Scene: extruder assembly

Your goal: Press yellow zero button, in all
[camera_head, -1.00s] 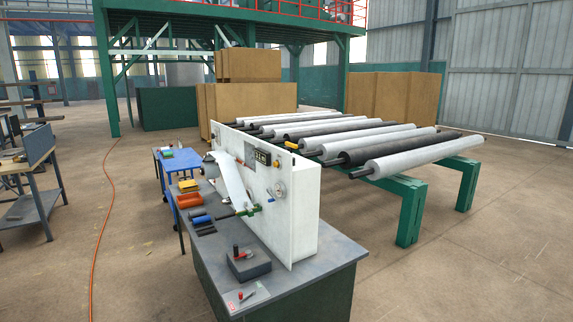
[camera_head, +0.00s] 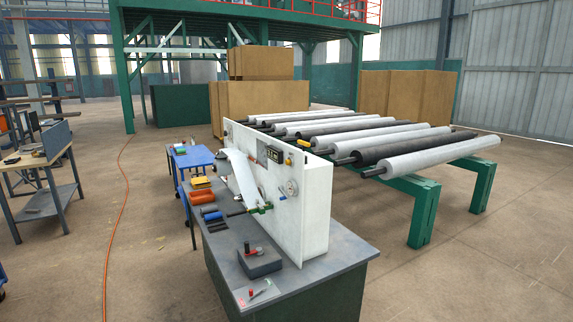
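A white upright panel (camera_head: 313,218) stands on a grey workbench. A small dark display (camera_head: 272,153) is set near its top. A small yellow spot (camera_head: 288,161) beside the display may be the yellow zero button; it is too small to tell, and no label can be read. A round dial (camera_head: 291,188) sits lower on the panel. A white strip (camera_head: 243,179) hangs in front of the panel. My gripper is not in view.
The grey bench (camera_head: 325,261) carries a dark block with a red-topped part (camera_head: 259,260) and several loose tools. A blue table (camera_head: 193,158) stands behind it. Rollers (camera_head: 428,154) lie on a green frame (camera_head: 424,207) at right. Open floor lies left of the bench, crossed by an orange cable (camera_head: 118,207).

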